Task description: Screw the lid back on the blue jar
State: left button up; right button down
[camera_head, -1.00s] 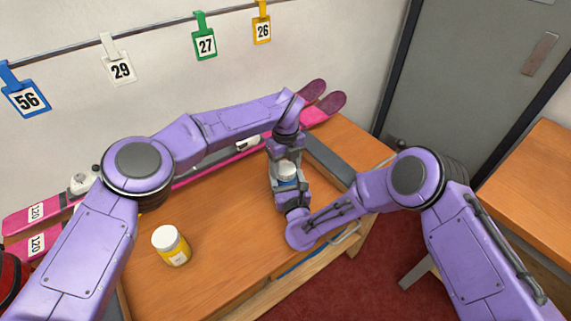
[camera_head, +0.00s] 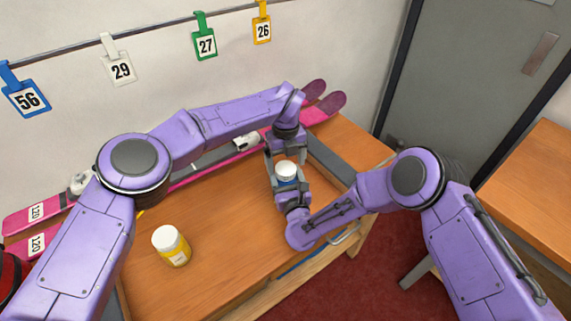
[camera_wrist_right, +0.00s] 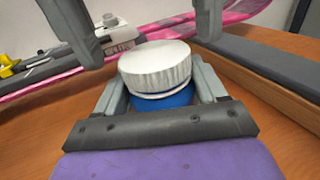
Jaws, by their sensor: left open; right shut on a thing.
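The blue jar (camera_head: 287,181) stands at the far right part of the bench, with its white lid (camera_head: 285,168) on top. In the right wrist view the lid (camera_wrist_right: 157,66) covers the jar's mouth, and a thin pale ring shows between it and the blue body (camera_wrist_right: 165,99). I cannot tell how tight it is. My right gripper (camera_wrist_right: 162,88) is shut on the jar's body from the near side. My left gripper (camera_head: 286,156) is open at the lid's far side; its spread fingers show in the right wrist view (camera_wrist_right: 142,28), apart from the lid.
A yellow jar (camera_head: 171,246) with a white lid stands at the bench's near left. Pink skis (camera_head: 190,178) lie along the back of the wooden bench (camera_head: 225,225). Numbered tags hang on a wall rail (camera_head: 150,27). The bench middle is clear.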

pick_arm(q)
jog(key=shift+r, duration=1.65)
jog(key=r+n, duration=0.2)
jog(key=shift+w+a+r, duration=0.15)
jog(key=shift+w+r, duration=0.15)
jog(key=shift+w, duration=0.05)
jog(key=n, duration=0.3)
jog(key=shift+r, duration=0.3)
jog(key=shift+s+r+n, duration=0.1)
jog(key=shift+s+n, duration=0.05)
jog(key=shift+n, duration=1.05)
jog(key=n, duration=0.4)
jog(key=shift+s, duration=0.2)
jog(key=shift+f, duration=0.2)
notch_tip(320, 180, down, 8)
jog(key=shift+r, duration=0.1)
